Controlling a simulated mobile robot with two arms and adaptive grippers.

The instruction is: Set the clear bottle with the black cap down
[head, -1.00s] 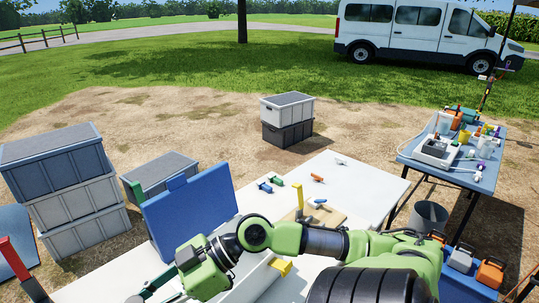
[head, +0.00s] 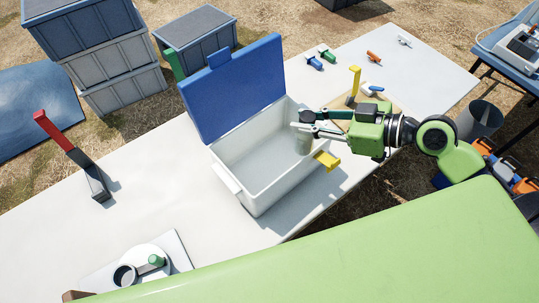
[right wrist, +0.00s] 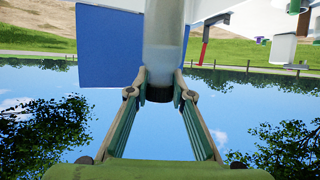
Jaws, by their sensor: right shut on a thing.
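The clear bottle (head: 304,143) hangs in my right gripper (head: 308,125) at the right end of the open white cooler box (head: 232,165). In the right wrist view, the gripper's fingertips (right wrist: 160,88) are closed on the bottle (right wrist: 163,45) right by its black cap (right wrist: 160,93). That view is inverted, with sky below, so the bottle is upright, cap up. The bottle's lower end is over or inside the cooler; whether it touches the floor, I cannot tell. My left gripper is out of view.
The blue lid (head: 235,85) stands raised behind the cooler. A yellow handle (head: 327,160) is at its right side. A wooden tray (head: 340,115) lies close right of the gripper. A red-topped post (head: 70,155) stands left.

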